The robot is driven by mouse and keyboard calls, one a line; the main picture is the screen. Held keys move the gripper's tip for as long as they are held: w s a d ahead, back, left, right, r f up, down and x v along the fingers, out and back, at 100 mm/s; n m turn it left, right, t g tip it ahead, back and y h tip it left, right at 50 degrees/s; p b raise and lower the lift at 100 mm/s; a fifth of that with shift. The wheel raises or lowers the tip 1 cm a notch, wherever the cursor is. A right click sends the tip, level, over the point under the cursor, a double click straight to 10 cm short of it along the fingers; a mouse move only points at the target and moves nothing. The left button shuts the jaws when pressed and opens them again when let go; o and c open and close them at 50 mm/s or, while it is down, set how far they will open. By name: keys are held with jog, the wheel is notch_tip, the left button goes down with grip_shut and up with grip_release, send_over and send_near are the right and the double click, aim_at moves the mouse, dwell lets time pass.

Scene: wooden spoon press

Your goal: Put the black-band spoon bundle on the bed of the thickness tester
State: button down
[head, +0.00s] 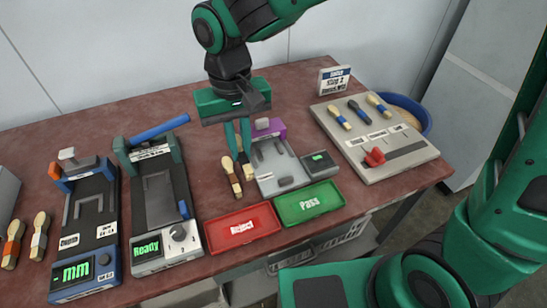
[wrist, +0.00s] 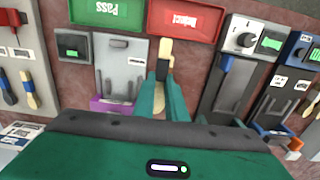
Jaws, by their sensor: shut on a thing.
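My gripper (head: 239,150) points down at the middle of the table, just left of the grey device with the purple part. In the wrist view my gripper (wrist: 162,85) is shut on the black-band spoon bundle (wrist: 164,50), pale wood with a dark band. In the head view the bundle (head: 231,177) shows below the fingers, close to the table; I cannot tell if it touches. The fingers hide part of it. The likely thickness tester (head: 87,255), a blue-framed device with a green "mm" display, stands at the left; its dark bed shows no bundle.
A device with a "Ready" display (head: 165,247) and raised blue lever stands between my gripper and the tester. The red Reject tray (head: 240,246) and green Pass tray (head: 309,219) lie in front. Banded spoons (head: 38,238) lie far left. A board (head: 403,160) holds several spoons.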

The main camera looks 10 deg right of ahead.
send_over(275, 162)
notch_tip(275, 162, down, 6)
jog(key=shift+a+f, duration=0.1)
jog(key=shift+f, duration=2.2)
jog(key=shift+f, duration=0.1)
jog(key=c, duration=1.8)
grip_release()
notch_tip(275, 162, up, 12)
jog(key=shift+w, duration=0.1)
